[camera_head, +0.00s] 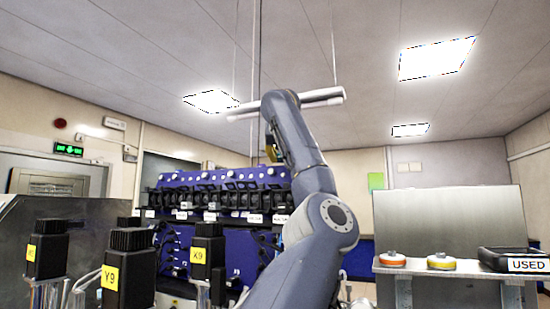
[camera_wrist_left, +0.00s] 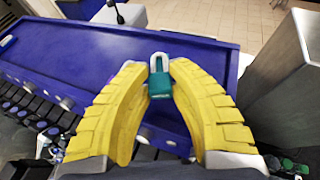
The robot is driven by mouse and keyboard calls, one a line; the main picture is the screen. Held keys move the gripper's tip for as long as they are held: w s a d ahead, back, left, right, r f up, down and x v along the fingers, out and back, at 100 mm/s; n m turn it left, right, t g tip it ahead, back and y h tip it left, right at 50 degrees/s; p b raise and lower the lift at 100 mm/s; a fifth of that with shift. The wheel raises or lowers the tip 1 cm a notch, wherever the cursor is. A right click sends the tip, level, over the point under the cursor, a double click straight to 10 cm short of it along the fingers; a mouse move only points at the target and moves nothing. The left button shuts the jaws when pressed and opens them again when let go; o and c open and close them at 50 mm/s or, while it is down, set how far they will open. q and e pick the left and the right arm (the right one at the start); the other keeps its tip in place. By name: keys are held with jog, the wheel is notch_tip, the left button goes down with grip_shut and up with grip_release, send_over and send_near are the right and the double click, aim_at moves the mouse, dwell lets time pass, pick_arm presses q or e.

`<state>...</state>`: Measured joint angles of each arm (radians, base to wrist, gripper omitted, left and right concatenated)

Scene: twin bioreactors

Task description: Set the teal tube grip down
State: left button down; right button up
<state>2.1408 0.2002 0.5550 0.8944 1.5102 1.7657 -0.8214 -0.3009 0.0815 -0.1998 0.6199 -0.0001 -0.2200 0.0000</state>
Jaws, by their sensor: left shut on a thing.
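The teal tube grip (camera_wrist_left: 160,86) is a small teal block with a pale loop on top. In the left wrist view it sits between the two yellow fingertips of my left gripper (camera_wrist_left: 159,77), which is shut on it. Below it lies the flat blue-purple top of a bioreactor unit (camera_wrist_left: 90,48); I cannot tell how far. In the head view my left gripper (camera_head: 271,147) is a small yellow patch behind my arm, above the blue unit's row of black fittings. The tube grip cannot be made out there. My right gripper is not in view.
On the right, a metal shelf (camera_head: 450,267) holds an orange disc (camera_head: 392,260), a yellow disc (camera_head: 441,262) and a black tray (camera_head: 515,254) labelled USED. Black-capped units with yellow labels, including Y9 (camera_head: 129,272) and X9 (camera_head: 207,255), stand at front left.

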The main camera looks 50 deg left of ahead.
pick_arm(q)
jog(key=shift+f, duration=0.75)
jog(key=c, duration=1.3)
grip_release()
jog(key=shift+o, duration=0.2)
jog(key=shift+r, duration=0.1)
jog(key=shift+r, duration=0.35)
jog(key=shift+s+d+r, duration=0.1)
jog(key=shift+d+r, duration=0.1)
jog(key=shift+r, duration=0.1)
jog(key=v, duration=1.1)
jog(key=shift+s+d, duration=0.2)
jog(key=shift+r, duration=0.15)
